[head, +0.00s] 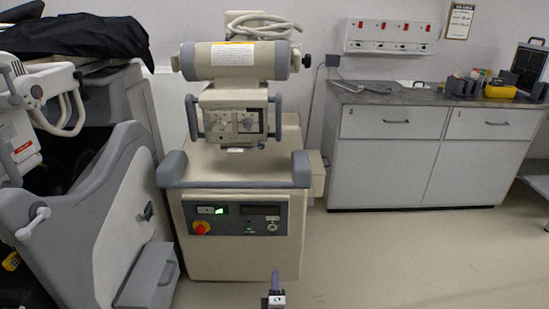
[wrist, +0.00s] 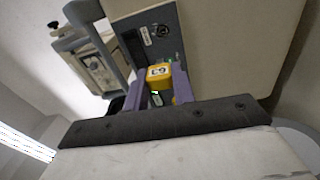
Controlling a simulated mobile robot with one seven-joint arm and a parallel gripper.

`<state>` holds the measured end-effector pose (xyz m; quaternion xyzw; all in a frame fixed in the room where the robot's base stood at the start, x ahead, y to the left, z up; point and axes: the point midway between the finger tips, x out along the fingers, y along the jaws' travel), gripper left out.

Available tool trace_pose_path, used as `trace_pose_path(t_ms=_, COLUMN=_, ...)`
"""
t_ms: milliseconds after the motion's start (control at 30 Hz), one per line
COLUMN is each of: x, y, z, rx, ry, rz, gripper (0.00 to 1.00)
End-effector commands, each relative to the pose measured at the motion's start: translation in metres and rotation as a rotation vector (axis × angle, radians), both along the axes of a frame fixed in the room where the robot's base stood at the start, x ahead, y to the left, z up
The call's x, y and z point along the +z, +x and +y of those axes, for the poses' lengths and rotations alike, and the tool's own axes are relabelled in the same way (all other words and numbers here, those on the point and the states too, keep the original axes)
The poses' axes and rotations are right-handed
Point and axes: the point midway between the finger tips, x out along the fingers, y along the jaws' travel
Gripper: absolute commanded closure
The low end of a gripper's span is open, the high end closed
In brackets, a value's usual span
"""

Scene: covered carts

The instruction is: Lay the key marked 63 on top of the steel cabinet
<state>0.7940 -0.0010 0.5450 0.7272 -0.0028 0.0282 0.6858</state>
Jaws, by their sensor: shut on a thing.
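My gripper (head: 275,285) shows small at the bottom middle of the head view, in front of the beige machine. In the wrist view its two purple fingers are shut on a yellow key tag (wrist: 159,77). The tag has a white label with dark characters, too small to read surely as 63. The key's metal part cannot be made out. The pale steel cabinet (head: 388,155) stands against the back wall at the right of the head view, with two drawers above doors and a grey top. My gripper is well away from it, to its left and nearer.
The beige machine (head: 240,172) with a control panel stands straight ahead. A grey cart (head: 110,215) under a black cover (head: 85,40) is at the left. Dark and yellow items (head: 500,91) crowd the cabinet top's right; its middle looks mostly clear. Floor before the cabinet is free.

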Motion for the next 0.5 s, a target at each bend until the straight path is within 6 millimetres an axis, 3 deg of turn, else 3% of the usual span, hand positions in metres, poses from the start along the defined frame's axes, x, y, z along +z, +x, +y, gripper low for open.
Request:
trace_pose_path(t_ms=300, x=0.053, y=0.026, z=0.002, rx=-0.023, ry=-0.003, rz=-0.005, gripper=1.0)
trace_pose_path(t_ms=500, x=0.06, y=0.025, z=0.005, rx=-0.022, ry=-0.001, rz=0.001, gripper=1.0)
